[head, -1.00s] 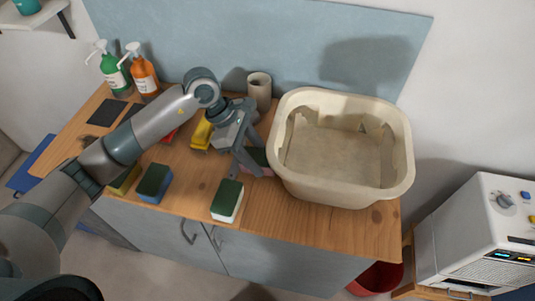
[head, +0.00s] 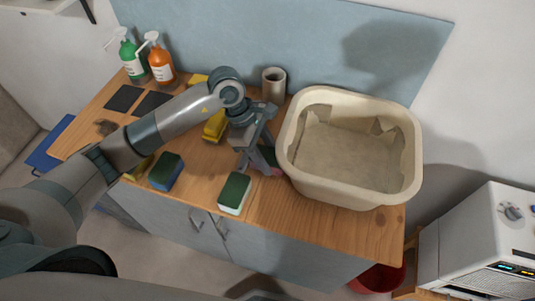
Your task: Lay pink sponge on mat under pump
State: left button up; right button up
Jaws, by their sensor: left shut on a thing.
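The pink sponge (head: 277,171), with a dark green top, is mostly hidden behind my left gripper (head: 258,169). The gripper is shut on it beside the tub, low over the counter; I cannot tell whether the sponge touches the wood. Two dark square mats lie at the counter's left: one mat (head: 123,98) in front of the green pump bottle (head: 132,60), the other mat (head: 153,103) in front of the orange pump bottle (head: 160,63). Both mats look bare. My right gripper is not in view.
A cream tub (head: 300,180) fills the counter's right part. A blue sponge (head: 166,172), a white sponge (head: 234,195) and a yellow sponge (head: 214,127), with green scouring tops where visible, lie around my arm. A grey cup (head: 274,84) stands behind the gripper.

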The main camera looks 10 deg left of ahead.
pick_arm(q)
jog(key=shift+f, duration=0.15)
jog(key=o, duration=1)
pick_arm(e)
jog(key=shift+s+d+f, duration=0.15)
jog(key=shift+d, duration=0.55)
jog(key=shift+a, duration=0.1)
